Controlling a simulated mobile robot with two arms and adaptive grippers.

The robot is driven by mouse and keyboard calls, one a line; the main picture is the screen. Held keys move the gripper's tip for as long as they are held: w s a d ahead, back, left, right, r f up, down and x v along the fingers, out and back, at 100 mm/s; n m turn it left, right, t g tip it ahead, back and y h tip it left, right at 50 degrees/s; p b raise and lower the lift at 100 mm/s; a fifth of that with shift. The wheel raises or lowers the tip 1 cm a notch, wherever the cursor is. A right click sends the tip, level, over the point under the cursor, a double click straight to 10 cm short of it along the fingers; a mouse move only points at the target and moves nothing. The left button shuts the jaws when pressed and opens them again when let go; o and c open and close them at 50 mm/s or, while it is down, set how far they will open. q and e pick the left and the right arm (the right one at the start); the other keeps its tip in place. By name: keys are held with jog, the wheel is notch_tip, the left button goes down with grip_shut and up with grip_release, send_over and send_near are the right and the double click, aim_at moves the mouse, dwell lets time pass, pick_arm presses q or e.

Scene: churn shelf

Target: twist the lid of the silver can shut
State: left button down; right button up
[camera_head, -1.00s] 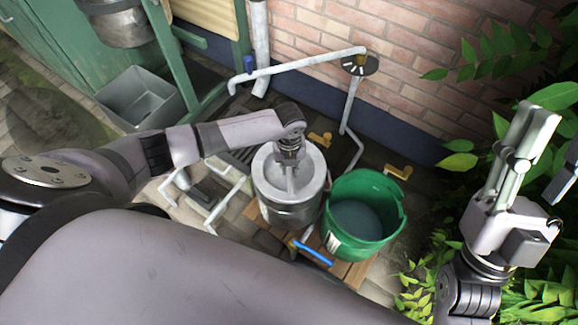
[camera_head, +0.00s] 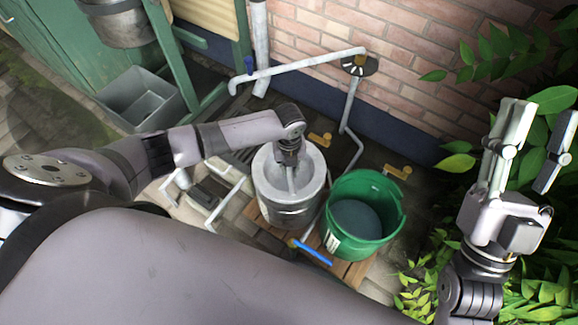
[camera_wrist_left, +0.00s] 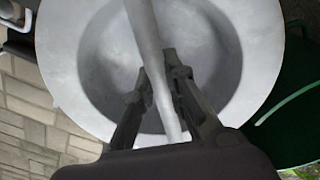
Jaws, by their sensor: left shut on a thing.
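The silver can (camera_head: 288,214) stands upright on a low wooden pallet in the middle of the head view. Its lid (camera_head: 311,168) is a round, dished grey disc on top, with a bar across it. In the left wrist view the lid (camera_wrist_left: 70,60) fills most of the picture, and the bar (camera_wrist_left: 148,40) runs between my fingers. My left gripper (camera_head: 290,172) points down over the lid and is shut on the bar; it also shows in the left wrist view (camera_wrist_left: 160,88). The fingers partly hide the bar. My right gripper (camera_head: 532,130) is raised at the right, open and empty.
A green bucket (camera_head: 338,240) stands right beside the can, with a blue-handled tap (camera_head: 312,252) in front. A grey pipe (camera_head: 310,64) runs along the brick wall. A grey crate (camera_head: 150,112) lies at the left. Leafy plants (camera_head: 545,290) surround my right arm.

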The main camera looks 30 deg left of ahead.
pick_arm(q)
jog(key=shift+r, duration=0.1)
pick_arm(e)
jog(key=shift+w+a+f+g, duration=0.1)
jog(key=shift+w+f+g, duration=0.4)
jog(key=shift+w+f, duration=0.1)
jog(key=shift+w, duration=0.15)
dwell(0.3)
pick_arm(q)
jog(key=shift+n+p, duration=0.3)
jog(key=shift+p, duration=0.05)
jog(key=shift+n+p, duration=0.4)
pick_arm(e)
jog(key=shift+w+a+f+g+h, duration=0.1)
jog(key=shift+w+f+g+h, duration=0.3)
jog(key=shift+w+f+g, duration=0.45)
jog(key=shift+w+a+f+g+h, duration=0.1)
jog(key=shift+w+f+g+h, duration=0.35)
jog(key=shift+f+g, duration=0.35)
pick_arm(q)
jog(key=shift+n+p, duration=0.75)
jog(key=shift+n, duration=0.05)
pick_arm(e)
notch_tip(320, 180, down, 7)
jog(key=w+g+h, duration=0.1)
jog(key=w+g, duration=0.1)
jog(key=g, duration=0.1)
jog(key=shift+d+g, duration=0.25)
jog(key=shift+g, duration=0.1)
jog(key=shift+h, duration=0.25)
